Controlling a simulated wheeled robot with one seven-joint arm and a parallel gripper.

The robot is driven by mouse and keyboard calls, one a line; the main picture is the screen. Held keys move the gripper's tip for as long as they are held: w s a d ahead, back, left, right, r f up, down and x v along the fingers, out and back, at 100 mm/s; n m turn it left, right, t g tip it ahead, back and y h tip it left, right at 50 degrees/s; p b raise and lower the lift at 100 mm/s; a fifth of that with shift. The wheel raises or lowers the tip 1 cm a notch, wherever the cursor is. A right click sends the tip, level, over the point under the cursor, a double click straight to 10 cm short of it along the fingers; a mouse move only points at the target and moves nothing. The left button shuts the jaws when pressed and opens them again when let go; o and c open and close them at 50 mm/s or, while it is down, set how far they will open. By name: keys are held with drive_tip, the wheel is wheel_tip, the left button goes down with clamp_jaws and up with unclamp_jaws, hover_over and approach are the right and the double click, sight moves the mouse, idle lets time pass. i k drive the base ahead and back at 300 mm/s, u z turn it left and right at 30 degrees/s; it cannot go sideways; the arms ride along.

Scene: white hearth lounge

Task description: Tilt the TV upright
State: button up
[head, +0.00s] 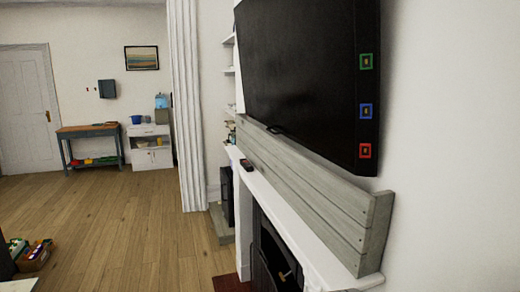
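The TV (305,75) is a large black flat panel on the white wall above the fireplace. It looks tilted, with its lower edge slanting down to the right; the steep viewing angle makes the amount hard to tell. Green, blue and red square markers run down its right end. Its top edge is cut off by the frame. A small dark piece shows at its lower edge near the left. My gripper is not in view.
A grey plank box (310,190) stands on the white mantel (285,215) just below the TV. A small dark object (246,165) lies on the mantel. A side table (90,132) and white cabinet (150,146) stand far back. The wooden floor (120,215) is mostly clear.

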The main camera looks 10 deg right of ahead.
sight(310, 69)
drive_tip(key=u, duration=0.7)
drive_tip(key=i, duration=0.95)
drive_tip(key=u, duration=0.7)
drive_tip(key=i, duration=0.9)
drive_tip(key=z, duration=0.1)
